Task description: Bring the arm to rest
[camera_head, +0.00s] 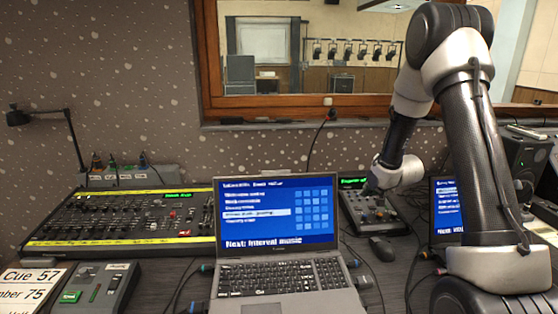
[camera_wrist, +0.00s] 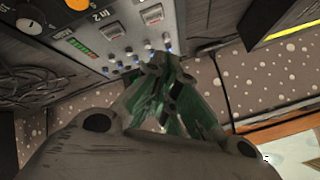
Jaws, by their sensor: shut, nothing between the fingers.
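My arm reaches in from the right of the head view and bends down behind the laptop. My gripper (camera_head: 374,187) is at the small control box with a green display (camera_head: 352,182), over or just in front of its upper part. In the wrist view my gripper (camera_wrist: 168,66) is shut and empty, with its dark fingertips close to the edge of a grey panel (camera_wrist: 95,30) with knobs, switches and small blue-tipped parts. I cannot tell whether the fingertips touch it.
An open laptop (camera_head: 278,212) stands in front. A fader desk (camera_head: 120,215) is at left, with a small button box (camera_head: 90,287) before it. A mouse (camera_head: 382,248), cables and a second screen (camera_head: 446,208) crowd the right. A wood-framed window (camera_head: 300,105) is behind.

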